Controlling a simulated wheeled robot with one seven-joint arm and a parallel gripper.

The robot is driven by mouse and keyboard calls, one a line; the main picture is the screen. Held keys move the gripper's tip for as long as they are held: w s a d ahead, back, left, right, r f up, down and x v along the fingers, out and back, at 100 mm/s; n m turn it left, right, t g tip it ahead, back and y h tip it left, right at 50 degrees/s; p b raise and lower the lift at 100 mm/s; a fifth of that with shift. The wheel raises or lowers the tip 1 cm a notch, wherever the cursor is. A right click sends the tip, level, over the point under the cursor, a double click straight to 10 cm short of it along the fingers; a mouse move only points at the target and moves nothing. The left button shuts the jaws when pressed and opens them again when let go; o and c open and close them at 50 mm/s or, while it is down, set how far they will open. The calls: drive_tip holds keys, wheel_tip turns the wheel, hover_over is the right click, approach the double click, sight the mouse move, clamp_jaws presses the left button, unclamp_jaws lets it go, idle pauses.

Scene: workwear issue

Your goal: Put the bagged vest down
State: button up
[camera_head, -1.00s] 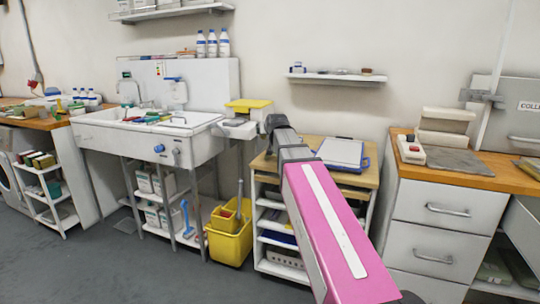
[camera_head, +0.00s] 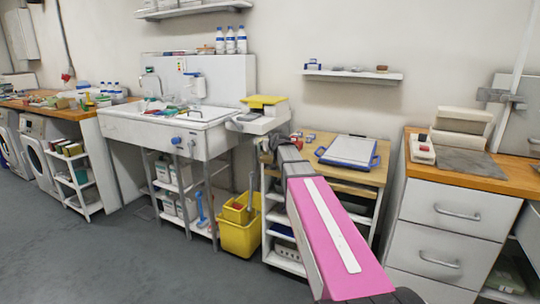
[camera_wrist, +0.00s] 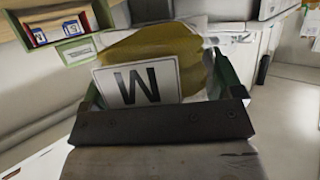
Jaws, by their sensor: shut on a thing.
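In the wrist view, the bagged vest (camera_wrist: 190,50) is a folded yellow bundle in clear wrapping with a white label (camera_wrist: 138,82) marked "M". My gripper (camera_wrist: 162,100) is shut on it; its dark bar hides the lower part of the bundle, and green edges show at both sides. In the head view, my gripper (camera_head: 270,143) is at the far end of my pink arm, near the left back edge of a wooden-topped cart (camera_head: 366,176).
A blue-handled tray (camera_head: 350,150) with a pale top lies on the cart. A drawer cabinet (camera_head: 446,222) is at right. A shelf (camera_head: 352,75) hangs behind.

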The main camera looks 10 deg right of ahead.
sight(270, 153)
drive_tip(key=shift+d+f, duration=0.2)
drive_tip(key=shift+f, duration=1.9)
drive_tip(key=shift+f, duration=0.1)
drive_tip(key=o, duration=0.8)
drive_tip(key=shift+c, duration=0.2)
